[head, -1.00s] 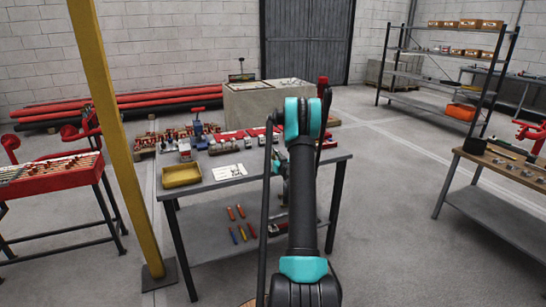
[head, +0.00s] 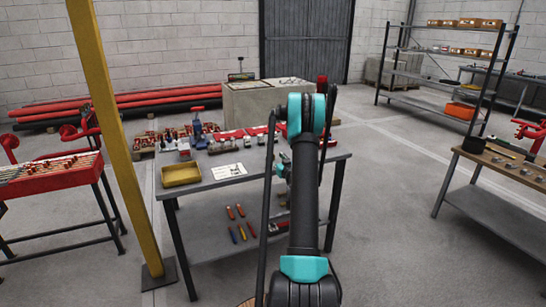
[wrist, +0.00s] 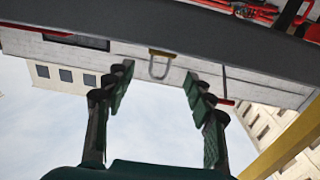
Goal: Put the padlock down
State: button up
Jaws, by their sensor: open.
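In the wrist view my gripper (wrist: 158,84) is open, its two dark green fingers apart with empty space between the tips. A small padlock (wrist: 160,53) shows just beyond the fingertips, roughly centred between them. It has a brass-coloured body and a grey U-shaped shackle that points down in the picture. It looks apart from both fingers, against a pale grey surface; I cannot tell what it rests on. In the head view my arm hides the gripper, and I cannot make out the padlock there.
A grey worktable (head: 232,181) holds a yellow tray (head: 181,174), a white sheet (head: 229,171) and several fittings. Screwdrivers lie on its lower shelf. A yellow post (head: 117,140) stands at the left front. A second bench (head: 497,165) is at right, with clear floor between.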

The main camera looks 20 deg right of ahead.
jog(key=s, duration=0.3)
jog(key=s+a+r+n+g+y, duration=0.1)
jog(key=s+a+r+y, duration=0.15)
jog(key=a, duration=0.45)
jog(key=s+a+r+n+g+y, duration=0.1)
jog(key=s+a+r+g, duration=0.15)
jog(key=a, duration=0.35)
jog(key=s+a+g+y, duration=0.1)
jog(key=s+a+g, duration=0.3)
jog(key=s+a, duration=0.65)
jog(key=s+f+m+g+h, duration=0.1)
jog(key=s+f+g+h, duration=0.1)
jog(key=s, duration=1.3)
jog(key=s+a+f+m+g+h, duration=0.1)
jog(key=s+f+g, duration=0.3)
jog(key=s, duration=1.1)
jog(key=shift+a+f+h, duration=0.2)
jog(key=shift+f+h, duration=0.05)
jog(key=shift+h, duration=0.5)
